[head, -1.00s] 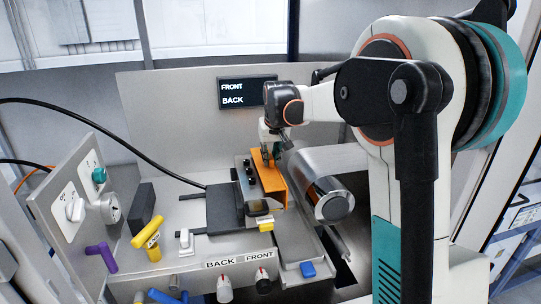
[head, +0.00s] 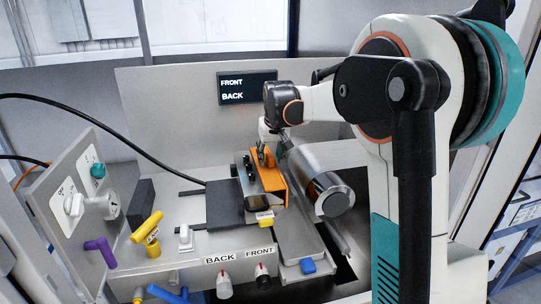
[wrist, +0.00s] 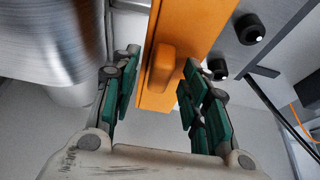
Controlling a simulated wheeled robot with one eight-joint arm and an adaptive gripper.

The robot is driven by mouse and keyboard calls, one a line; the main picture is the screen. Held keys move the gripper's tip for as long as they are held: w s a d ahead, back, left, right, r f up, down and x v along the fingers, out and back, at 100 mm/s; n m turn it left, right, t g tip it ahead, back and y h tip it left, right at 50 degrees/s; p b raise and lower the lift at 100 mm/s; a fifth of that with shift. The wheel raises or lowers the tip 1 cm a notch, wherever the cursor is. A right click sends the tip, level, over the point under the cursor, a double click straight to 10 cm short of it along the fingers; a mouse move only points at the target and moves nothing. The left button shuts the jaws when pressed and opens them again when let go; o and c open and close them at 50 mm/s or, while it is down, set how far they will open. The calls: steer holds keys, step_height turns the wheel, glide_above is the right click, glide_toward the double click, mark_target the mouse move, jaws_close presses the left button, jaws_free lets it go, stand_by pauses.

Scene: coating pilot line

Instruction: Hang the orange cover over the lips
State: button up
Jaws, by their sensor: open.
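The orange cover (head: 268,178) is a long angled piece with a raised grip tab (wrist: 161,68). It lies along the roller side of the grey block with black knobs (head: 249,168). My gripper (wrist: 160,78) is open, its teal-padded fingers on either side of the tab with gaps visible. In the head view my gripper (head: 267,148) is at the far end of the cover, its fingers mostly hidden. The lips are hidden under or behind the cover, so how it seats on them cannot be told.
A shiny metal roller (head: 310,172) stands close to the right of the cover. A black cable (wrist: 284,122) runs left of the block in the head view.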

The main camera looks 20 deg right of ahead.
steer(key=d+v, duration=0.1)
steer(key=v, duration=1.1)
steer(key=shift+a, duration=0.45)
steer(key=shift+f, duration=0.1)
steer(key=shift+n+t, duration=0.3)
steer(key=shift+t, duration=0.2)
steer(key=s+a+f+b, duration=0.2)
steer(key=s, duration=0.1)
steer(key=s+a+f+b, duration=0.5)
steer(key=s+b, duration=0.1)
steer(key=shift+a+f, duration=0.15)
steer(key=shift+f, duration=0.25)
steer(key=s+a+f+t+b, duration=0.1)
steer(key=s+a+f+b, duration=0.2)
steer(key=s+f+b, duration=0.5)
steer(key=s+a+f+n+y+b, duration=0.1)
steer(key=s+a+f+b, duration=0.2)
steer(key=s+f+b, duration=0.6)
steer(key=s+f, duration=0.6)
steer(key=f, duration=0.6)
steer(key=shift+s+a+f+n+t, duration=0.15)
steer(key=shift+a+f+n+t, duration=0.15)
steer(key=shift+a+t, duration=0.1)
